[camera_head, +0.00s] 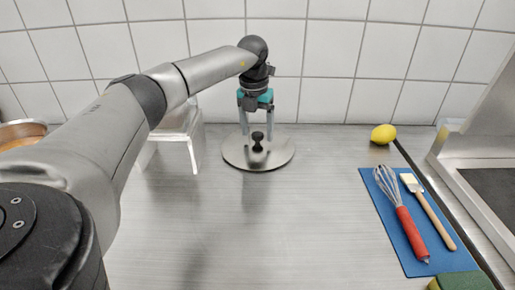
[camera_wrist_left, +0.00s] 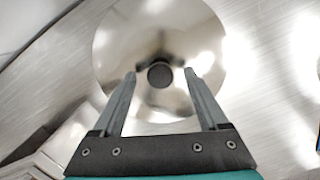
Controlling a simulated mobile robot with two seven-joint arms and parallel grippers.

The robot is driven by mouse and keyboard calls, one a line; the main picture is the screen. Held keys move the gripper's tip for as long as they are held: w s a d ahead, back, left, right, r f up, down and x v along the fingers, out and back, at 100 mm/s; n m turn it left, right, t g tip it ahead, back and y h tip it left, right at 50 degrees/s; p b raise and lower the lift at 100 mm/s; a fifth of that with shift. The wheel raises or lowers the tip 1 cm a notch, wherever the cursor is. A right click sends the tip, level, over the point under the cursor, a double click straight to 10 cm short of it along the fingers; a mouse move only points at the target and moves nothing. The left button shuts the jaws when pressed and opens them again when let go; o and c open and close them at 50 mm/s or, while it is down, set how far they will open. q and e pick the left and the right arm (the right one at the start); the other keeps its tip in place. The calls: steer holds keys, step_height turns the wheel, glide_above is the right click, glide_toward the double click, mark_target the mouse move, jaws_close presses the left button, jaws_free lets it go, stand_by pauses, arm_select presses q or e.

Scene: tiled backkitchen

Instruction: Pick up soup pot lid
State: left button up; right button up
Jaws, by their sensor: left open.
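The soup pot lid (camera_head: 278,156) is a round, shiny metal disc with a black knob (camera_head: 257,138) in its middle. It lies flat on the steel counter near the tiled wall. My left gripper (camera_head: 257,130) points down over the lid, with its open fingers on either side of the knob as seen from the head. In the left wrist view the lid (camera_wrist_left: 135,35) fills the upper middle, and the knob (camera_wrist_left: 160,74) shows between and slightly beyond the tips of my left gripper (camera_wrist_left: 163,72). Contact with the knob cannot be told. My right gripper is not in view.
A clear or whitish stand (camera_head: 197,150) is left of the lid, partly behind my left arm. The middle counter is clear.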

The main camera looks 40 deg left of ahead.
arm_select(q)
steer(key=shift+f, duration=0.1)
jaws_close()
stand_by(0.7)
stand_by(0.7)
